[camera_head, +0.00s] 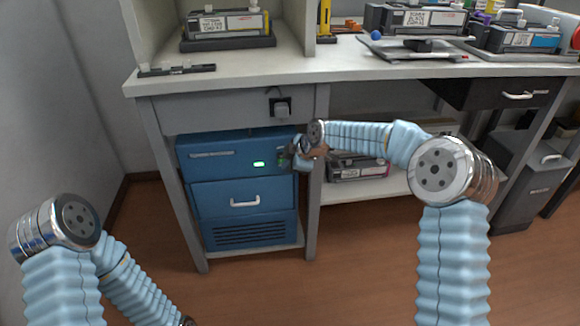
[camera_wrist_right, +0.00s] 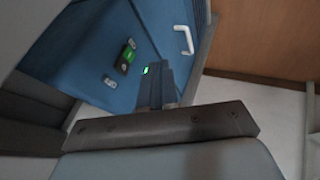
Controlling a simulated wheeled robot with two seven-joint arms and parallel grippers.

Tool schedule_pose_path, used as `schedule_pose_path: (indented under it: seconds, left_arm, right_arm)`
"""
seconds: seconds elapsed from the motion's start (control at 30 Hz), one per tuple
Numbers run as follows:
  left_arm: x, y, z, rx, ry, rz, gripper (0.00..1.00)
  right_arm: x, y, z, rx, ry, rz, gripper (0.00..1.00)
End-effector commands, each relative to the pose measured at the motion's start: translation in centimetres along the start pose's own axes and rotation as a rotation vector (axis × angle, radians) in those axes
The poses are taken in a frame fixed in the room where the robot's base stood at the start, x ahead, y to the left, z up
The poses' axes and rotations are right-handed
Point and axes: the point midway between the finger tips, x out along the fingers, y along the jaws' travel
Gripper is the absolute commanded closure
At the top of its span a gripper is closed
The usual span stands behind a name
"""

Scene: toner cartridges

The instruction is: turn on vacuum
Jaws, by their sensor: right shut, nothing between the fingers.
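The blue vacuum unit (camera_head: 225,165) stands on a low shelf under the left part of the bench. A small green light (camera_head: 259,164) glows on its front; a green glow (camera_wrist_right: 145,70) also shows beside my fingers in the right wrist view. That view also shows a dark switch-like panel with a green part (camera_wrist_right: 126,57) on the blue face (camera_wrist_right: 85,45). My right gripper (camera_head: 284,156) is at the unit's upper right front. Its fingers (camera_wrist_right: 155,82) are shut and empty, close to the blue face; contact cannot be told.
A grey table leg (camera_head: 314,190) stands just right of the unit, close to my right gripper. A drawer handle (camera_head: 245,203) sits lower on the unit. A socket with a plug (camera_head: 281,106) is above it. Cartridges stand on the bench (camera_head: 330,65). The floor in front is clear.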

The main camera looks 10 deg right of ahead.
Motion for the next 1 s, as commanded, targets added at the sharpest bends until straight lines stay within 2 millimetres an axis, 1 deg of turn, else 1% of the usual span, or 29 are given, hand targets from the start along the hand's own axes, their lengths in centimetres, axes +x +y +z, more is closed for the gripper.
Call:
schedule_pose_path:
  seconds: [0.03, 0.2, 0.3, 0.43, 0.53, 0.67, 0.93, 1.0]
  left_arm:
    - [0.0, 0.0, -0.2, 0.000, 0.005, 0.000, 0.62]
    - [0.2, -0.2, -0.2, -0.001, 0.006, -0.001, 0.62]
    - [0.3, -0.2, -0.3, -0.001, 0.006, -0.002, 0.62]
    - [0.3, -0.3, -0.3, -0.002, 0.007, -0.002, 0.62]
    - [0.4, -0.3, -0.3, -0.002, 0.007, -0.002, 0.62]
    - [0.4, -0.3, -0.3, -0.002, 0.007, -0.002, 0.62]
    - [0.4, -0.3, -0.3, -0.002, 0.007, -0.002, 0.62]
    - [0.4, -0.3, -0.3, -0.002, 0.007, -0.002, 0.62]
  right_arm:
    - [-1.2, 0.1, 0.1, 0.001, 0.000, 0.006, 1.00]
    - [-4.4, -0.3, 0.2, 0.001, -0.001, 0.006, 1.00]
    - [-6.2, -0.5, 0.2, 0.001, 0.000, 0.005, 1.00]
    - [-8.0, -0.7, 0.2, 0.002, -0.001, 0.003, 1.00]
    - [-8.7, -0.8, 0.2, 0.002, 0.000, 0.003, 1.00]
    - [-9.0, -0.8, 0.2, 0.001, 0.000, 0.002, 1.00]
    - [-8.9, -0.9, 0.2, 0.003, 0.000, 0.001, 1.00]
    - [-8.2, -1.5, 0.4, 0.023, 0.001, -0.009, 1.00]
